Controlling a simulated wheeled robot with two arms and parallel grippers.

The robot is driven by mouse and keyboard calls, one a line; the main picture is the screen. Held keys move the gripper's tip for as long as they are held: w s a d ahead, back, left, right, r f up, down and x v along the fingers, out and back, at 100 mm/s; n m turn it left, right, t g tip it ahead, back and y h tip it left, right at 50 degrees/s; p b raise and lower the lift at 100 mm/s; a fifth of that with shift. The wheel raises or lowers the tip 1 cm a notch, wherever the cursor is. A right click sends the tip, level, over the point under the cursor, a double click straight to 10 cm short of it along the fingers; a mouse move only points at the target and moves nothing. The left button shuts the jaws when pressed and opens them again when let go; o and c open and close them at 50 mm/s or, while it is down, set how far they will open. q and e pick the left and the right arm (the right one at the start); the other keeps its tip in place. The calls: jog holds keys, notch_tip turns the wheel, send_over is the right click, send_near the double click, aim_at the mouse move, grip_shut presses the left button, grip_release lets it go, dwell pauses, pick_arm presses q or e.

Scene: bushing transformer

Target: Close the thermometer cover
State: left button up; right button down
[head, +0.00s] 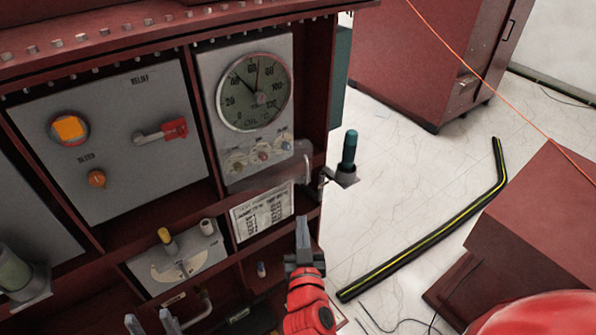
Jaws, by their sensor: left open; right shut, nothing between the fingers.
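The thermometer is a round dial (254,92) on a grey panel in the dark red cabinet, and its face is uncovered. A glossy, see-through flap, which looks like the cover (273,178), juts out below the dial panel with a small handle at its right end. Its hinge is hard to make out. My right gripper (302,222) is shut and empty, pointing up, below the flap and just right of a printed label plate. It looks apart from the flap, though depth is unclear. My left gripper (151,320) is open and empty at the bottom edge, only its fingertips showing.
A lever plate (177,257) sits below. A teal-handled part (349,152) sticks out at the cabinet's right edge. A black-and-yellow strip (430,237) lies on the floor.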

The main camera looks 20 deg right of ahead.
jog(key=d+m, duration=0.1)
jog(key=b, duration=0.8)
send_near(307, 175)
jog(key=shift+h, duration=0.3)
jog(key=shift+p+x, duration=2.45)
jog(key=shift+x, duration=1)
jog(key=shift+a+f, duration=0.1)
jog(key=shift+f, duration=0.05)
